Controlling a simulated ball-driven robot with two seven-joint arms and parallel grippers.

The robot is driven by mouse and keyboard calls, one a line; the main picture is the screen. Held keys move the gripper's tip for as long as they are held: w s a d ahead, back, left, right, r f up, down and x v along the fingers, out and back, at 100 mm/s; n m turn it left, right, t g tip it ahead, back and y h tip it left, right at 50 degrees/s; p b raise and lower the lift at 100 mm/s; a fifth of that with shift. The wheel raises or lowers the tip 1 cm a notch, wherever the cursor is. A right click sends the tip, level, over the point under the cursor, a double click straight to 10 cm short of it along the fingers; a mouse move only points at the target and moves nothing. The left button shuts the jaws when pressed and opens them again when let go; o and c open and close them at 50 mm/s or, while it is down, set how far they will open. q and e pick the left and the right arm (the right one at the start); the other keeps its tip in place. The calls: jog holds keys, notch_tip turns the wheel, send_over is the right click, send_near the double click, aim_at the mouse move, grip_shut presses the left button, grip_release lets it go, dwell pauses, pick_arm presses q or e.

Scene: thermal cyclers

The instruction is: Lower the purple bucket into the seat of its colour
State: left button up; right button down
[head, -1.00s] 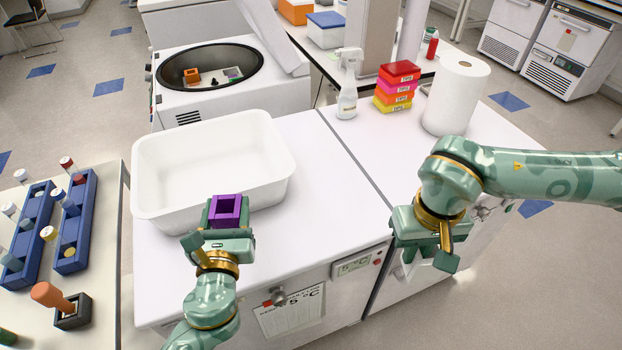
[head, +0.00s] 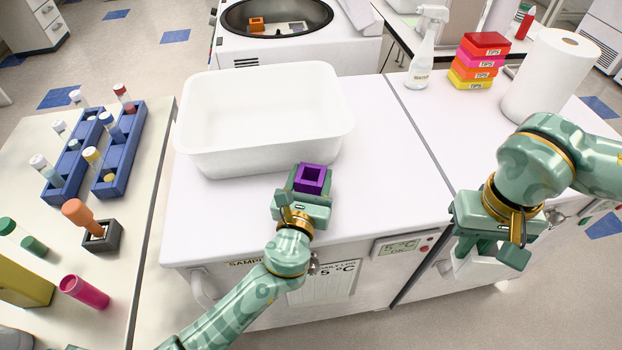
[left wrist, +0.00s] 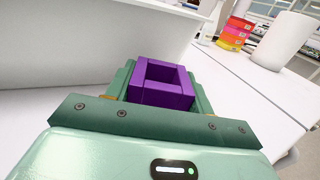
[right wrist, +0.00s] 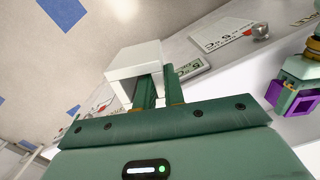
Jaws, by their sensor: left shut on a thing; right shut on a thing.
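The purple bucket (head: 312,178) is a small square open-topped block, held upright in my left gripper (head: 304,192) in front of the white tub. It also shows between the fingers in the left wrist view (left wrist: 161,82). The centrifuge (head: 300,50) stands open behind the tub. In its dark bowl (head: 236,18) sit an orange block (head: 257,24) and a grey piece (head: 288,27); the top of the bowl is cut off, and no purple seat can be made out. My right gripper (head: 490,245) is shut on a white boxy part (right wrist: 135,62) at the right cabinet's front.
The white tub (head: 265,165) stands on the bench between my left gripper and the centrifuge. A spray bottle (head: 425,55), tip boxes (head: 478,62) and a paper roll (head: 550,75) stand at the right. Tube racks (head: 122,150) are on the left table. The bench's middle right is clear.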

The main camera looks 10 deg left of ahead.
pick_arm(q)
jog(key=shift+s, duration=0.1)
jog(key=o, duration=1.2)
jog(key=shift+r, duration=0.1)
